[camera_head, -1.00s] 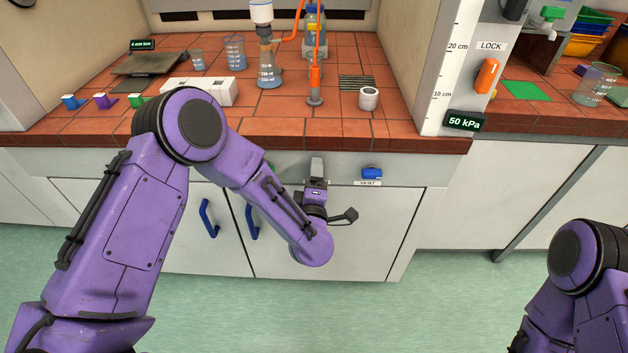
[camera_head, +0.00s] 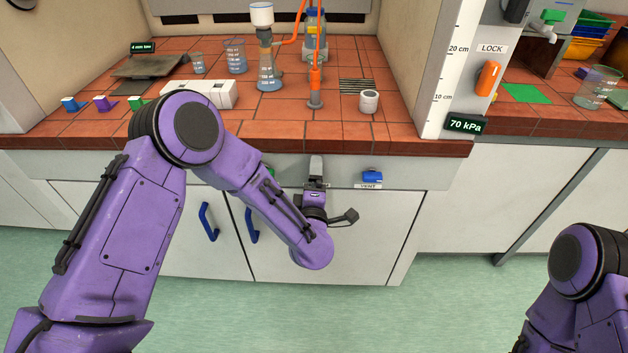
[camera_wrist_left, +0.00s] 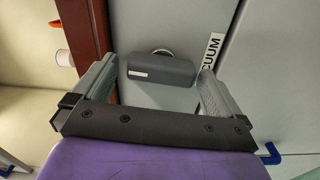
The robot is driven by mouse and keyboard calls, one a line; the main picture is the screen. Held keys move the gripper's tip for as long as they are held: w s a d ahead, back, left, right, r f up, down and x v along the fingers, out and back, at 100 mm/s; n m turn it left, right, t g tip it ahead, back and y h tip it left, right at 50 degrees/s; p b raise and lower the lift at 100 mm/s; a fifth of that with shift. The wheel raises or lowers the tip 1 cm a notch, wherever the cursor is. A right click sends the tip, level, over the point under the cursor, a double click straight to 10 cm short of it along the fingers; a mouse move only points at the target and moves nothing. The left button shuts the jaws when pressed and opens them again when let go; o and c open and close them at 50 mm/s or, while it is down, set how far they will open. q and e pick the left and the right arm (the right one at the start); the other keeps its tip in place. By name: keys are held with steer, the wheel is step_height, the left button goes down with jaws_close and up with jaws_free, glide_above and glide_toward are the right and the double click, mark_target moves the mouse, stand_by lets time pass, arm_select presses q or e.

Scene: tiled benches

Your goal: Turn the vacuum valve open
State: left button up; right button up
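The vacuum valve's grey handle (camera_wrist_left: 160,70) shows in the left wrist view, beside a label (camera_wrist_left: 212,52) ending in "CUUM". My left gripper (camera_wrist_left: 158,78) has its fingers apart, one on each side of the handle, with a narrow gap at each side. In the head view my left gripper (camera_head: 316,176) is at the bench's front panel, left of the blue VENT knob (camera_head: 372,176), and the valve is hidden by it. A small display (camera_head: 465,124) reads 70 kPa. My right gripper is out of view; only part of that arm shows.
A green knob (camera_head: 269,170) sits on the panel, partly behind my left arm. Blue cupboard handles (camera_head: 208,222) are below. Flasks (camera_head: 268,70), a white block (camera_head: 200,94) and a small white cup (camera_head: 369,101) stand on the tiled bench. An orange LOCK knob (camera_head: 488,78) is on the right post.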

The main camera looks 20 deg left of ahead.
arm_select(q)
steer(key=b+v, duration=0.1)
steer(key=v, duration=0.9)
steer(key=shift+s, duration=0.25)
steer(key=shift+r, duration=0.1)
